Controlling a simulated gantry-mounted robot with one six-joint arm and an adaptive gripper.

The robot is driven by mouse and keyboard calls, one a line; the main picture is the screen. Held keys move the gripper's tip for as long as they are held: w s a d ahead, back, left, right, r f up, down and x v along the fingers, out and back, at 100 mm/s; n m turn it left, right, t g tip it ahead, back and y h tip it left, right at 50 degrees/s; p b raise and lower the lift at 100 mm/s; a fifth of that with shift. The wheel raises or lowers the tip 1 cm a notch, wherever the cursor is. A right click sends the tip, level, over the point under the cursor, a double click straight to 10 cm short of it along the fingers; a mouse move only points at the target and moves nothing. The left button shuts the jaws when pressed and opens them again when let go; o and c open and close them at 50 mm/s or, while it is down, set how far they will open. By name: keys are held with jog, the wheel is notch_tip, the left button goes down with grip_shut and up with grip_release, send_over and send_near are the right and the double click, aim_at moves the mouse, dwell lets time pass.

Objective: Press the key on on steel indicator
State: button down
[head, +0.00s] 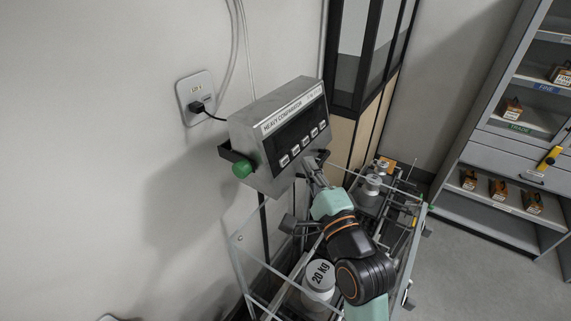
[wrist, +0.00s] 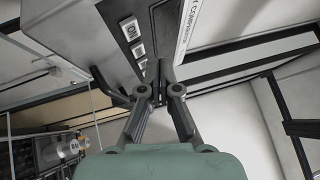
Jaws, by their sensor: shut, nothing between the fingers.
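The steel indicator (head: 258,135), labelled "HEAVY COMPARATOR", is mounted by the wall in the head view, tilted, with a dark display and a row of several pale keys (head: 306,142) along its lower front. Its dark screen is blank. My gripper (head: 308,164) is shut and empty just below the right end of the key row. In the wrist view its fingertips (wrist: 157,70) appear close to the lowest visible key; contact cannot be told.
A green knob (head: 242,169) sticks out at the indicator's left side. Below is a clear-walled frame with a 20 kg weight (head: 319,277) and other weights (head: 372,184). A wall socket (head: 197,97) with a plug is at left. Shelves (head: 500,205) stand at right.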

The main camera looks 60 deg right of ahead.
aim_at(287, 150)
jog(key=shift+w+f, duration=0.2)
jog(key=shift+w, duration=0.45)
jog(key=shift+w+f, duration=0.15)
jog(key=shift+w, duration=0.45)
jog(key=shift+d, duration=0.1)
dwell(0.4)
jog(key=shift+w+f, duration=0.1)
jog(key=shift+w, duration=0.3)
jog(key=shift+w+f+p, duration=0.1)
jog(key=shift+w+p, duration=0.25)
dwell(0.4)
jog(key=shift+s, duration=0.1)
jog(key=shift+s+r+p, duration=0.2)
jog(key=shift+s+p, duration=0.2)
jog(key=shift+s, duration=0.25)
jog(key=shift+s+a+r+p, duration=0.1)
jog(key=shift+s+r+p, duration=0.15)
jog(key=shift+s, duration=0.55)
jog(key=shift+s+a+r+p, duration=0.1)
jog(key=shift+s+r+p, duration=0.1)
jog(key=shift+s, duration=0.65)
jog(key=shift+s+r+p, duration=0.25)
jog(key=shift+s, duration=0.55)
